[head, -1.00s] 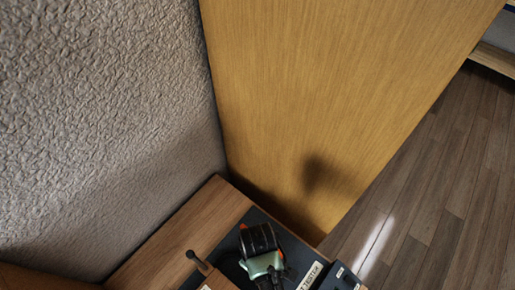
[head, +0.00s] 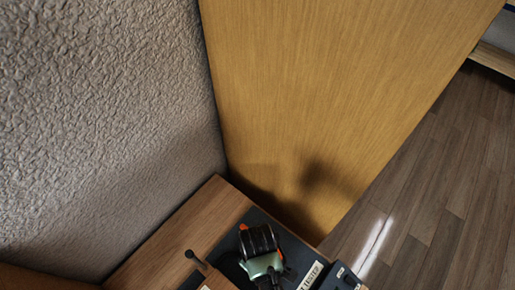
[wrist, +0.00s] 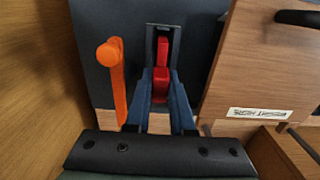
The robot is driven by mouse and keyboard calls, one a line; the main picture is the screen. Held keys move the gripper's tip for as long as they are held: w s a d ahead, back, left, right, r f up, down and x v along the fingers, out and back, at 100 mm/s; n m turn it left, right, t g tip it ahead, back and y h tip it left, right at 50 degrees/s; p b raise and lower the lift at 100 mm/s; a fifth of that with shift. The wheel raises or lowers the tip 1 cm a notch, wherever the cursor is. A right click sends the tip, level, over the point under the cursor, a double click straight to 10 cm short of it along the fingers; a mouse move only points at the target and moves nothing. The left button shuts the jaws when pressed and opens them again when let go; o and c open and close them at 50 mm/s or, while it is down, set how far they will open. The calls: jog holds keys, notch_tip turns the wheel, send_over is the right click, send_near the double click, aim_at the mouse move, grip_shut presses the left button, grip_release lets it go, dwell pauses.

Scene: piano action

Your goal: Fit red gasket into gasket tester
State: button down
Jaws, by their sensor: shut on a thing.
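In the wrist view, my gripper (wrist: 161,78) is shut on a red piece (wrist: 160,84), which I take to be the red gasket. Its fingers converge at the near end of a dark upright-sided slot (wrist: 151,45), which seems to be part of the gasket tester. More red shows inside this slot, beyond the fingertips; I cannot tell whether it is one with the held piece. An orange lever (wrist: 116,85) stands left of the slot. In the head view, my wrist hides the fingertips and gasket. A label (head: 312,275) ending in "TESTER" lies beside it.
The dark panel (wrist: 101,55) sits between wooden surfaces. A wooden block with a white label (wrist: 258,113) and a black handle (wrist: 296,17) is at the right. In the head view, a tall wooden panel (head: 320,90) and a rough grey wall (head: 100,110) rise behind the bench.

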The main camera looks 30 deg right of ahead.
jog(key=shift+f, duration=0.35)
jog(key=shift+c, duration=2.2)
grip_release()
jog(key=shift+r, duration=0.15)
notch_tip(320, 180, up, 7)
jog(key=p, duration=0.7)
jog(key=shift+r+p, duration=0.15)
jog(key=shift+p, duration=0.25)
jog(key=shift+w, duration=0.1)
